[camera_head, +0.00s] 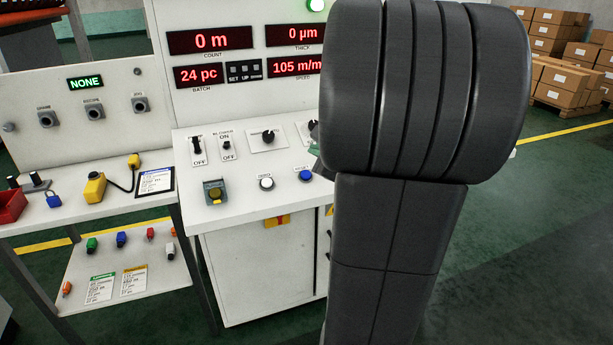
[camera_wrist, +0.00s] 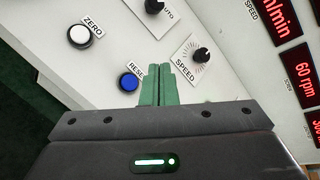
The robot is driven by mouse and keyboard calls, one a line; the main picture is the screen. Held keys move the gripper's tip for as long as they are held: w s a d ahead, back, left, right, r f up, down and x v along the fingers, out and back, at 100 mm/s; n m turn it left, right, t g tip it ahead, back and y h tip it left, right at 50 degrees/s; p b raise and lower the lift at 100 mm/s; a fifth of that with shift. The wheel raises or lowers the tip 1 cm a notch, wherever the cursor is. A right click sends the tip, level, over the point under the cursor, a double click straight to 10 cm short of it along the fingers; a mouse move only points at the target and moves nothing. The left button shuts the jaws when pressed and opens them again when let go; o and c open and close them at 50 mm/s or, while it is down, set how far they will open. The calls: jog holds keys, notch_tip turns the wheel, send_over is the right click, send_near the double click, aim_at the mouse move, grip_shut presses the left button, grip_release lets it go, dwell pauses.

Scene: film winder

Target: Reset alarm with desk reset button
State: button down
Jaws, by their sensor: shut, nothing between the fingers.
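The blue reset button (camera_head: 305,175) sits on the sloped desk of the control console, to the right of the white zero button (camera_head: 266,183). In the wrist view the blue reset button (camera_wrist: 129,82) shows just left of my gripper (camera_wrist: 160,66), with its label partly hidden by the fingers. The green fingers are shut and empty. They appear above the desk beside the button; I cannot tell whether they touch anything. In the head view my arm hides most of the gripper, and only a bit of green shows (camera_head: 315,168).
A speed knob (camera_wrist: 201,55) stands right of the fingers and another black knob (camera_wrist: 154,6) beyond the tips. The white zero button (camera_wrist: 80,35) is at upper left. A side bench (camera_head: 120,200) with tools and a yellow pendant (camera_head: 95,187) stands left of the console.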

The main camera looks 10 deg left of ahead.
jog(key=b, duration=0.6)
send_near(304, 170)
jog(key=shift+r+x, duration=0.2)
jog(key=shift+x, duration=0.7)
jog(key=shift+r+x, duration=0.2)
jog(key=shift+x, duration=0.65)
jog(key=shift+r+x, duration=0.25)
jog(key=shift+x, duration=0.65)
jog(key=shift+w+a, duration=0.1)
jog(key=shift+w, duration=0.05)
jog(key=shift+w+a+f, duration=0.15)
jog(key=shift+f, duration=0.2)
jog(key=shift+w+a+f+b, duration=0.1)
jog(key=shift+w+f+b, duration=0.05)
jog(key=shift+f+b, duration=0.4)
jog(key=shift+r, duration=0.2)
jog(key=shift+s+d+r+p, duration=0.1)
jog(key=shift+s+r+p, duration=0.15)
jog(key=shift+r, duration=0.1)
jog(key=shift+s+d+r+p, duration=0.1)
jog(key=shift+d+r+p, duration=0.05)
jog(key=shift+r+p, duration=0.15)
